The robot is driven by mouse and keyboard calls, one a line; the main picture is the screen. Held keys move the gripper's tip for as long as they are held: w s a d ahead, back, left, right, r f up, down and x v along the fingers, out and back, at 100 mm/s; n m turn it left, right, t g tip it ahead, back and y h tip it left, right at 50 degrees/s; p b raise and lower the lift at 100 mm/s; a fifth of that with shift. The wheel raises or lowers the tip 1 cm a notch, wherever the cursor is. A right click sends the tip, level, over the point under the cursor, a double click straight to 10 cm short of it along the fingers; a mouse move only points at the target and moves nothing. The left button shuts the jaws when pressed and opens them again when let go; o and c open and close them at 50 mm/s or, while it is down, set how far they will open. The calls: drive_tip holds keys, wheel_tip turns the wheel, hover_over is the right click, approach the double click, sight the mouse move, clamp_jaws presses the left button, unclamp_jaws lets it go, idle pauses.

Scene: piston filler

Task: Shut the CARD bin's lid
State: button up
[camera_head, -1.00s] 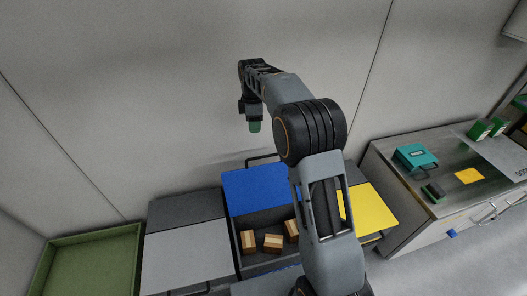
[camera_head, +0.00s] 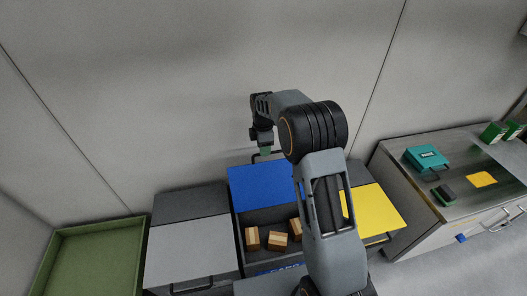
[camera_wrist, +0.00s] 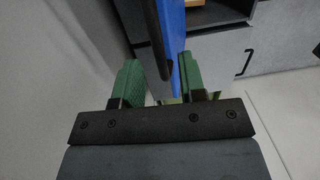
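The CARD bin (camera_head: 262,218) is open, with its blue lid (camera_head: 258,186) raised at the back and a dark handle bar on the lid's far edge. Its front label is partly cut off by my arm. My gripper (camera_head: 265,151) is at that handle, behind the lid's upper edge. In the wrist view my gripper (camera_wrist: 160,78) has its green fingers apart. The blue lid (camera_wrist: 176,25) and the black handle bar (camera_wrist: 158,42) reach between or just in front of the fingers. I cannot tell whether either finger touches them.
Small cardboard boxes (camera_head: 278,241) lie in the bin. A grey-lidded bin (camera_head: 190,250) stands left and a yellow-lidded bin (camera_head: 373,212) right, both lids down. A green tray (camera_head: 95,262) is far left. A metal counter (camera_head: 458,200) with a teal case (camera_head: 427,158) is at right. The wall is close behind.

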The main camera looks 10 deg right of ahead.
drive_tip(key=shift+f, duration=0.8)
drive_tip(key=shift+c, duration=0.4)
clamp_jaws()
